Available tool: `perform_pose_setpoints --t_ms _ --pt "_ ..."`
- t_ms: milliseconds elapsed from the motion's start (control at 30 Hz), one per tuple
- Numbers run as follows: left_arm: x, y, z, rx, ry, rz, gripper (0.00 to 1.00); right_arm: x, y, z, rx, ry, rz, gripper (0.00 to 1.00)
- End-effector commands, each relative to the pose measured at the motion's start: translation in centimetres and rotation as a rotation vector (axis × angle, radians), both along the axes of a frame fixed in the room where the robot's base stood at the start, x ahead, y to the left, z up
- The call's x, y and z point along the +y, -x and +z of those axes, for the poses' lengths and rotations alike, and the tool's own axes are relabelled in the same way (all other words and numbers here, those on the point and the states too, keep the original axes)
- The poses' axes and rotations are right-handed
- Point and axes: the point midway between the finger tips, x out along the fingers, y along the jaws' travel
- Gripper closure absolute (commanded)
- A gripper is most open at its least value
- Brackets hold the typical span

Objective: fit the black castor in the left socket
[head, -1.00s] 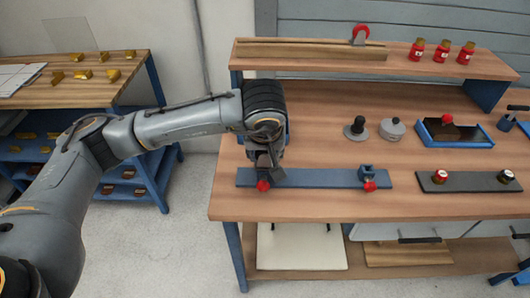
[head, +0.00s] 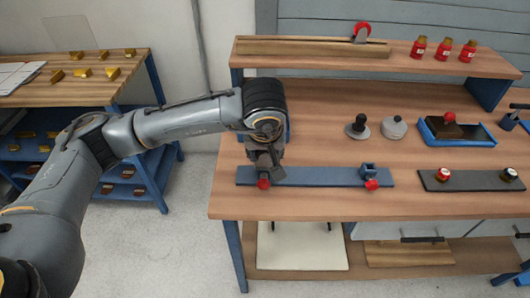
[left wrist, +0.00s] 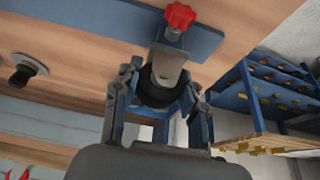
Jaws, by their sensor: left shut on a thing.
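My left gripper (head: 265,160) is over the left end of the blue socket plate (head: 315,177). In the left wrist view, its fingers (left wrist: 158,95) are shut around the black castor (left wrist: 157,88), with a grey bracket (left wrist: 168,62) pointing toward the plate (left wrist: 205,38). The left socket is hidden behind the gripper and castor; its red knob (head: 263,184) shows just in front, also in the left wrist view (left wrist: 180,18). I cannot tell how far the castor sits in the socket. The right socket (head: 367,170), with a red knob (head: 371,185), is empty. My right gripper is out of view.
A black-knobbed piece (head: 357,127) and a grey round piece (head: 393,128) stand behind the plate. A blue tray (head: 430,138) and a dark plate (head: 455,181) lie to the right. A red castor (head: 361,33) and red bottles (head: 444,48) are on the raised shelf.

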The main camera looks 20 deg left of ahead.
Motion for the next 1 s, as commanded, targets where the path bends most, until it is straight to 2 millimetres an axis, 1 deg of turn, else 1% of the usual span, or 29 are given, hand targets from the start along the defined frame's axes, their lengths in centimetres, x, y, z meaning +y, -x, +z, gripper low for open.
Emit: perform_pose_setpoints --t_ms 367,400,467,500,533,733,767,800,833,867,1000 --pt "0.01 -0.02 -0.1 -0.001 0.0 0.0 0.95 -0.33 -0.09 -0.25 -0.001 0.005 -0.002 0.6" --pt "0.01 -0.02 -0.1 -0.001 0.0 0.0 0.54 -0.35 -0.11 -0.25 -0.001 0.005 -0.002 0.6" --pt "0.01 -0.02 -0.1 -0.001 0.0 0.0 0.42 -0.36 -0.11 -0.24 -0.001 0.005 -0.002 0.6" --pt "0.01 -0.02 -0.1 -0.001 0.0 0.0 0.34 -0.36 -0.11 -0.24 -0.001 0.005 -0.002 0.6" --pt "0.01 -0.02 -0.1 -0.001 0.0 0.0 0.32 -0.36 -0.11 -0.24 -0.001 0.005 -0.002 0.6" --pt "0.0 -0.01 -0.11 -0.001 0.0 0.0 0.32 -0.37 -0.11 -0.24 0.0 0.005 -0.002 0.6" --pt "0.01 0.01 -0.16 0.0 0.0 0.0 0.3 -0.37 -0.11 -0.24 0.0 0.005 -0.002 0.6" --pt "0.01 0.01 -0.16 0.0 0.0 0.0 0.22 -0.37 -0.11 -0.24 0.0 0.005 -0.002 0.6" --pt "0.01 0.01 -0.16 0.0 0.0 0.0 0.15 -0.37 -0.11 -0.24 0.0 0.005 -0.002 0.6" --pt "0.01 0.01 -0.16 0.0 0.0 0.0 0.13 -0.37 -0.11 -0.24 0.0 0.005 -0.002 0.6" --pt "0.0 0.0 -0.15 0.0 0.0 0.0 0.13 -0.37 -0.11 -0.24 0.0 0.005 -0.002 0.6"
